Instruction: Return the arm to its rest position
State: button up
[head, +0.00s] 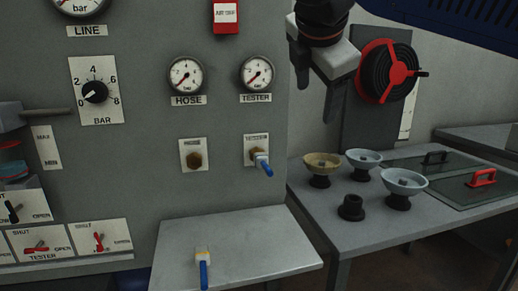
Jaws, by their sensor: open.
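My gripper (318,88) hangs at the top centre-right, in front of the panel's right edge. Its two dark fingers point down and stand apart, with nothing between them. The dark arm link above it runs out of the top of the picture. A blue-handled plug sits in the tester port (257,158) on the panel, below and left of the gripper. Another blue-handled piece (203,270) lies on the grey shelf (250,248) below the panel. The gripper touches none of these.
The grey panel (215,110) with gauges, a pressure knob (95,92) and red levers fills the left. At right, a table (330,205) holds several bowl-like cups (405,182), a black fitting (350,207) and lids with handles. A hose reel (390,72) hangs behind the gripper.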

jog(key=s+d+f+m+g, duration=0.1)
jog(key=s+d+f+m, duration=0.1)
jog(key=d+f+m, duration=0.6)
jog(key=s+d+f+m+g, duration=0.2)
jog(key=s+d+f, duration=0.15)
jog(key=f, duration=0.85)
jog(key=s+d+f+m, duration=0.2)
jog(key=s+f+m, duration=0.1)
jog(key=f, duration=0.4)
jog(key=s+d+f+m+y, duration=0.1)
jog(key=s+d+f+m, duration=0.1)
jog(key=f+m, duration=0.3)
jog(key=s+d+f+m+g+y, duration=0.1)
jog(key=s+f+m, duration=0.3)
jog(key=f, duration=0.5)
jog(key=shift+d, duration=0.7)
jog(key=shift+s+r, duration=0.1)
